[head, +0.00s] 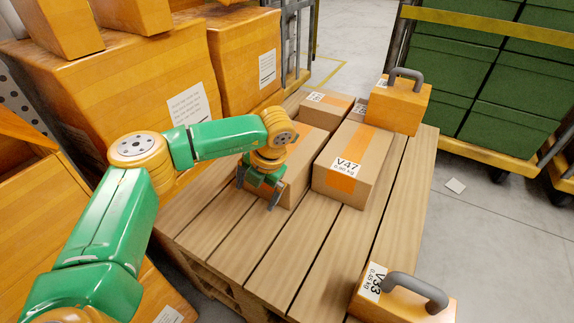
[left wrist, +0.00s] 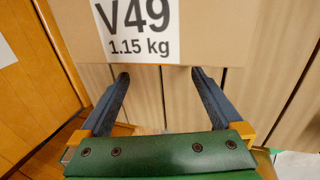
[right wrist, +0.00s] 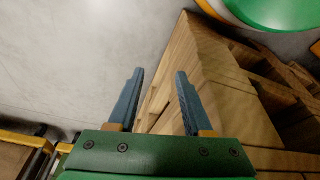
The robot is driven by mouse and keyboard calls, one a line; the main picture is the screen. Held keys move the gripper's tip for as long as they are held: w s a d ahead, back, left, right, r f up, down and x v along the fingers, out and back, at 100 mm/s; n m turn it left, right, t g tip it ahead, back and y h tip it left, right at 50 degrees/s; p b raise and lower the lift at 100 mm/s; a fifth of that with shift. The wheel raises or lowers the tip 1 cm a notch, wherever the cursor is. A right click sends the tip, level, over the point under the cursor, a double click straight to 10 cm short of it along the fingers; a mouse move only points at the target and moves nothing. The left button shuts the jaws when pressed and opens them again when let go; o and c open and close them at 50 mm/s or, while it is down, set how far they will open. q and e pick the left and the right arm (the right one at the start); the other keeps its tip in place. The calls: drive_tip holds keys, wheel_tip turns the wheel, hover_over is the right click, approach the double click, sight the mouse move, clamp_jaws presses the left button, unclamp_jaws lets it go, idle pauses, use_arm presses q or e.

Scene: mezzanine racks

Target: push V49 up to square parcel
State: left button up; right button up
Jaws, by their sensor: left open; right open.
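The V49 carton (left wrist: 215,25) fills the top of the left wrist view, its label (left wrist: 138,30) facing my gripper. In the head view the carton (head: 304,150) stands on the wooden deck, partly hidden by my left arm. My left gripper (head: 257,190) is open and low at its near side; its fingers (left wrist: 160,76) hold nothing, and contact cannot be told. Behind stands a smaller carton (head: 329,107), whose label is too small to read; I cannot tell whether it is the square parcel. My right gripper (right wrist: 160,72) is open and empty by the deck's edge.
The V47 carton (head: 352,165) stands close to the right of V49. An orange handled case (head: 398,105) is behind it, and the handled case V33 (head: 402,300) is at the near edge. Large orange boxes (head: 245,60) line the left.

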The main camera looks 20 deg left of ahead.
use_arm(q)
drive_tip(key=shift+f, duration=0.2)
use_arm(e)
drive_tip(key=shift+r, duration=0.4)
use_arm(q)
drive_tip(key=shift+s+a+p, duration=0.1)
drive_tip(key=shift+s+p, duration=0.25)
drive_tip(key=shift+s, duration=1.15)
wheel_tip(320, 180, up, 3)
drive_tip(key=shift+f+p, duration=0.15)
drive_tip(key=shift+p, duration=1.05)
use_arm(e)
wheel_tip(320, 180, down, 10)
drive_tip(key=s+g+p, duration=0.1)
drive_tip(key=s+p, duration=0.2)
use_arm(q)
wheel_tip(320, 180, up, 10)
drive_tip(key=p, duration=0.5)
use_arm(e)
drive_tip(key=s+d+f, duration=0.1)
drive_tip(key=s+d, duration=0.4)
drive_tip(key=s, duration=0.1)
drive_tip(key=shift+f+h, duration=0.35)
drive_tip(key=shift+h, duration=0.05)
